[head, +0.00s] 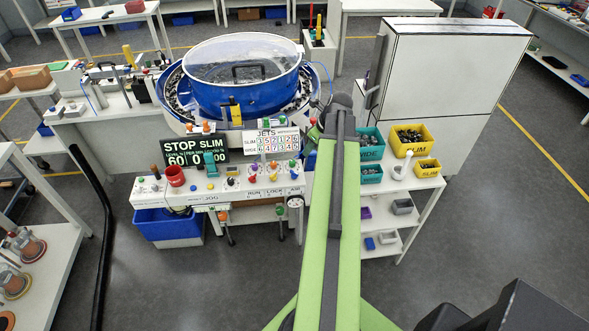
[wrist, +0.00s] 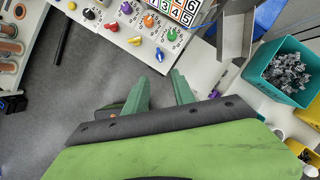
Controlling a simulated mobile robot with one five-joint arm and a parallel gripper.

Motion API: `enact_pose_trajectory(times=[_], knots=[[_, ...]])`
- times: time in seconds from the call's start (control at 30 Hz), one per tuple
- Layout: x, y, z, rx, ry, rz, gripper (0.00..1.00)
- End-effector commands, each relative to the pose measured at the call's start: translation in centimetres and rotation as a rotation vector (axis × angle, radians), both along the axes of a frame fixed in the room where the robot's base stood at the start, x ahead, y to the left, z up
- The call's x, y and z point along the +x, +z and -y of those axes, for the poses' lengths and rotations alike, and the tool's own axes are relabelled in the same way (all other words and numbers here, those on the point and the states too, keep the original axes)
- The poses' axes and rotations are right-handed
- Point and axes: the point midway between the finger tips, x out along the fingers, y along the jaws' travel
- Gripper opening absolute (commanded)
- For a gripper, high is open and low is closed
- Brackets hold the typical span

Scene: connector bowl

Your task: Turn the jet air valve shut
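The white control panel (head: 240,188) stands in front of the blue bowl, with coloured knobs and a front edge lettered RUN, LOCK and AIR. Below the AIR lettering hangs a round gauge (head: 295,203). I cannot tell for certain which part is the jet air valve. In the wrist view, the panel (wrist: 120,38) shows several coloured knobs, including a green knob (wrist: 171,34) and a blue knob (wrist: 159,54). My gripper (wrist: 160,82) is open and empty, its green fingers apart below the panel edge.
A teal bin of metal parts (wrist: 285,72) is at the right. Yellow bins (head: 411,139) stand on the shelf right of my arm. A tall white cabinet (head: 450,80) is behind it. A blue bin (head: 168,228) sits under the panel's left end. The floor in front is clear.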

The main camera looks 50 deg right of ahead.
Motion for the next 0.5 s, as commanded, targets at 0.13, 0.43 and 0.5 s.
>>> enact_pose_trajectory(times=[0.13, 0.43, 0.5], knots=[[0.3, -0.7, -0.1, -0.001, 0.004, -0.001, 0.31], [2.0, -5.6, -0.3, -0.001, 0.007, -0.001, 0.31], [2.7, -7.1, -0.4, -0.002, 0.009, -0.001, 0.31]])
